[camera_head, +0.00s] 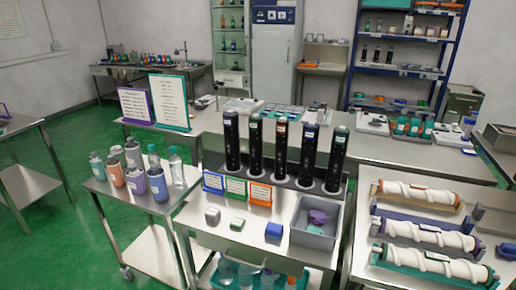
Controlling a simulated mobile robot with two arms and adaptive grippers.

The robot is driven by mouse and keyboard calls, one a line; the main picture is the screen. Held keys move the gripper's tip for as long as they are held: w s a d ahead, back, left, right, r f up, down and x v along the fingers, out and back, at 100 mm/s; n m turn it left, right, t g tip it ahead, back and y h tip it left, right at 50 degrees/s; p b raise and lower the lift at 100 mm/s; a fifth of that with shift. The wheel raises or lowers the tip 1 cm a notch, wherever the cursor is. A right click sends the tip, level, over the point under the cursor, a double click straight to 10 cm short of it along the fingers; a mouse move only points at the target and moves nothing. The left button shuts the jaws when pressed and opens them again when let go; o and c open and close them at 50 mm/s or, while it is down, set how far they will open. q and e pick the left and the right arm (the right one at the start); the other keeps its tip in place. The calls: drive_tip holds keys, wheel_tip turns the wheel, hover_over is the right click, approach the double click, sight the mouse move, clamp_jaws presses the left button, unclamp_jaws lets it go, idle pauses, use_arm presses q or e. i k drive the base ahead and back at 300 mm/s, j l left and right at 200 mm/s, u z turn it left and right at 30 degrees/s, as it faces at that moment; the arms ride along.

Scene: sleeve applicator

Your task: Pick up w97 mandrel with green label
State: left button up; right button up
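Several tall black cylinders, which look like the mandrels, stand upright in a row in a dark rack (290,184) on the middle table. The second from the left, a black mandrel (254,150), has a greenish label near its top. The rightmost black mandrel (336,160) also has a greenish patch near its top. The mandrel between these with a reddish label (281,145) and the one with a bluish label (308,152) stand there too. The label text is too small to read, so I cannot tell which is w97. Neither of my grippers is in view.
Blue, green (235,187) and orange framed cards stand before the rack. Small blocks (237,223) and a grey bin (313,240) with purple items are in front. Bottles (158,185) crowd the left cart. White rolls (417,193) lie on the right table.

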sight(256, 121)
drive_tip(key=i+l+u, duration=0.2)
drive_tip(key=u, duration=0.2)
drive_tip(key=i+l+u, duration=0.1)
drive_tip(key=l+u, duration=0.3)
drive_tip(key=i+l+u, duration=0.1)
drive_tip(key=l+u, duration=0.35)
